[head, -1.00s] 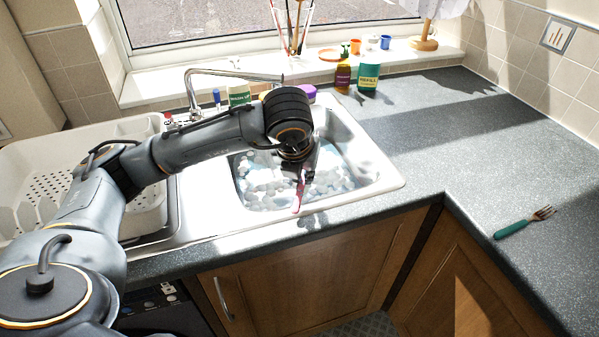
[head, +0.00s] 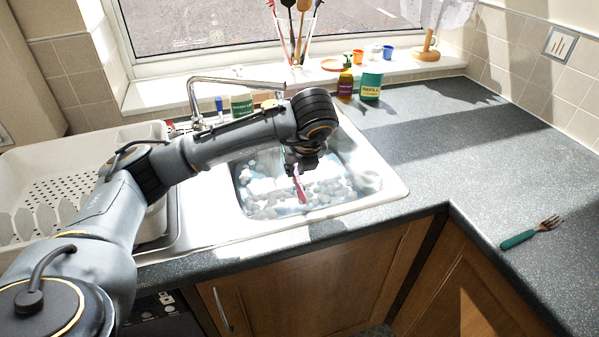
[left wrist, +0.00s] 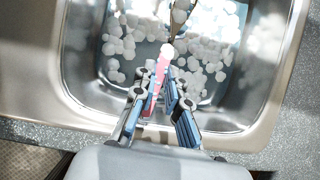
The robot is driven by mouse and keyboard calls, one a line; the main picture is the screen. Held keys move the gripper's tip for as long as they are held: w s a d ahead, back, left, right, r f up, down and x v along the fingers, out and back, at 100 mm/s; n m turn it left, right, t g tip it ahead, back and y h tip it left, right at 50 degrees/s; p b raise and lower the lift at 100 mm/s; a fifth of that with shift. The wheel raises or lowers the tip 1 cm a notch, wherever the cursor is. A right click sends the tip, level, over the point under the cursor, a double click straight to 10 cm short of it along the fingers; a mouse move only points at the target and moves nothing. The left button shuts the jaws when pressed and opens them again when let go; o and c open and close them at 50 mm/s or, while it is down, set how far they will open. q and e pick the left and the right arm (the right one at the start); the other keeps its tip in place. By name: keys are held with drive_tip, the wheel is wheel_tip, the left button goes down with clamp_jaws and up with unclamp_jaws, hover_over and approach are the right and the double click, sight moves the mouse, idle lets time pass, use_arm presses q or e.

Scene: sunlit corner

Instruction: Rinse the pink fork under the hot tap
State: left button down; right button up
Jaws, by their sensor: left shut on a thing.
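The pink fork (head: 299,186) hangs steeply over the sink basin (head: 372,160), its lower end over or near the foam. My left gripper (head: 303,165) is shut on it, above the basin. In the left wrist view the fork (left wrist: 160,72) lies between the fingers of my left gripper (left wrist: 166,90); its far end is hard to make out. The chrome tap (head: 235,82) stands behind the sink, its spout reaching right behind my arm. I cannot tell whether water runs. My right gripper is out of view.
A teal-handled fork (head: 530,233) lies on the right counter. A white dish rack (head: 60,165) stands left of the sink. A green bottle (head: 370,86) and an amber bottle (head: 345,84) stand behind, beside the windowsill. The right counter is mostly clear.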

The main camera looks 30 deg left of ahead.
use_arm(q)
drive_tip(key=w+a, duration=0.2)
drive_tip(key=w+a+f, duration=0.1)
drive_tip(key=w+a, duration=0.1)
drive_tip(key=shift+a+f, duration=0.1)
drive_tip(key=shift+a, duration=0.1)
drive_tip(key=shift+w+a+f+b, duration=0.2)
drive_tip(key=shift+w+a+b, duration=0.35)
drive_tip(key=shift+w+a, duration=0.15)
drive_tip(key=shift+w+a+f+b, duration=0.2)
drive_tip(key=shift+w+a+b, duration=0.3)
drive_tip(key=shift+w+a, duration=0.15)
drive_tip(key=shift+s+d+b, duration=0.35)
drive_tip(key=shift+s+d, duration=2.4)
drive_tip(key=shift+d, duration=0.2)
drive_tip(key=shift+r, duration=0.1)
